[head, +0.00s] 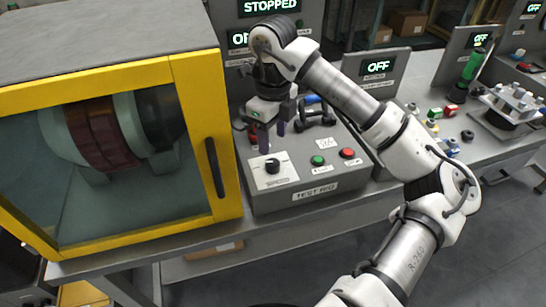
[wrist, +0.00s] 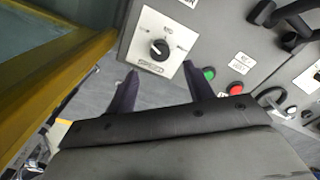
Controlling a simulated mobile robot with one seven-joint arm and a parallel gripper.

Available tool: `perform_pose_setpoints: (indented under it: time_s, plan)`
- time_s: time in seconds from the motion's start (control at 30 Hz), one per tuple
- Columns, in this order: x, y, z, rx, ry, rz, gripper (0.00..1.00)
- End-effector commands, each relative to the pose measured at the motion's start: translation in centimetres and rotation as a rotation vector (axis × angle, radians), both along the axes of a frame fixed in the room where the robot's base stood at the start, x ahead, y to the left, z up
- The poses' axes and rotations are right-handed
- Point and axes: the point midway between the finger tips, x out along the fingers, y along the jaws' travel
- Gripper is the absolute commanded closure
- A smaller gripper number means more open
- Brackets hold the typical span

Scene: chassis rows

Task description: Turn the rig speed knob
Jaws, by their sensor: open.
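The speed knob (head: 272,165) is a black dial on a pale square plate at the left of the grey test rig panel. In the wrist view the knob (wrist: 159,48) sits on its plate with the word SPEED below it. My gripper (head: 273,140) is above the panel near the knob, apart from it. In the wrist view my gripper's two dark fingers (wrist: 163,85) are spread wide and empty, with the knob beyond their tips. A green button (head: 317,160) and a red button (head: 347,153) are to the right of the knob.
A yellow-framed guard box (head: 205,130) with a black handle stands close left of the panel. Black handles (head: 318,117) stand behind the buttons. The rig display (head: 270,6) reads STOPPED. Another unit with an OFF display (head: 377,67) stands to the right.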

Motion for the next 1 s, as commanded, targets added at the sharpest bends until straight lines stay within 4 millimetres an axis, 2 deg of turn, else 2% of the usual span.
perform_pose_setpoints:
  time_s: [0.2,0.4,0.57,0.8,0.83,1.0]
  plan:
    - [-0.1,0.0,-4.1,0.002,0.005,0.000,0.48]
    - [0.0,0.0,-6.8,0.001,0.002,-0.001,0.48]
    - [0.0,0.0,-7.7,0.000,0.000,0.000,0.48]
    - [0.0,0.0,-7.8,0.000,0.000,0.000,0.48]
    - [0.0,0.0,-7.8,0.000,0.000,0.000,0.49]
    - [0.0,0.0,-7.8,0.000,0.000,0.000,0.72]
